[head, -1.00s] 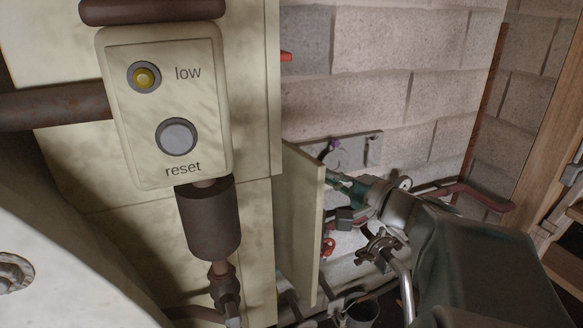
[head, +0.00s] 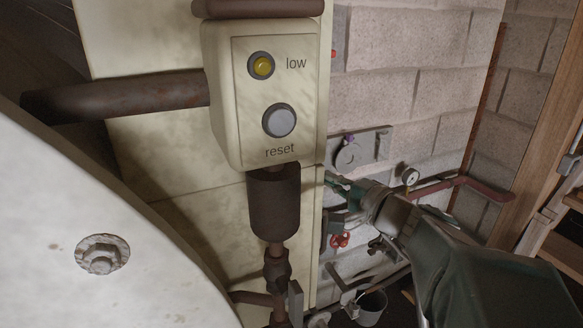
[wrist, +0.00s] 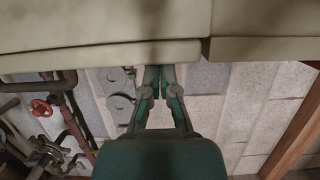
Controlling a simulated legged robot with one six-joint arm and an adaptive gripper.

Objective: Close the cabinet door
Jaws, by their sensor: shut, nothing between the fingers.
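The cream cabinet door (head: 317,240) shows nearly edge-on at the right side of the cream cabinet (head: 150,150) in the head view. It lies close to the cabinet side; whether it is fully flush I cannot tell. In the wrist view a cream panel (wrist: 100,58), apparently the door, crosses the top left beside another cream panel (wrist: 262,48), with a small step between them. My gripper (head: 331,181) is shut and empty, its tips at the door. In the wrist view my gripper (wrist: 159,72) reaches the panel's lower edge; contact is hard to judge.
A control box (head: 265,95) with a yellow light and a reset button is on the cabinet front. Rusty pipes and a red valve wheel (head: 340,240) run by the block wall (head: 400,90). A bucket (head: 371,307) stands low. A wooden frame (head: 548,130) is right.

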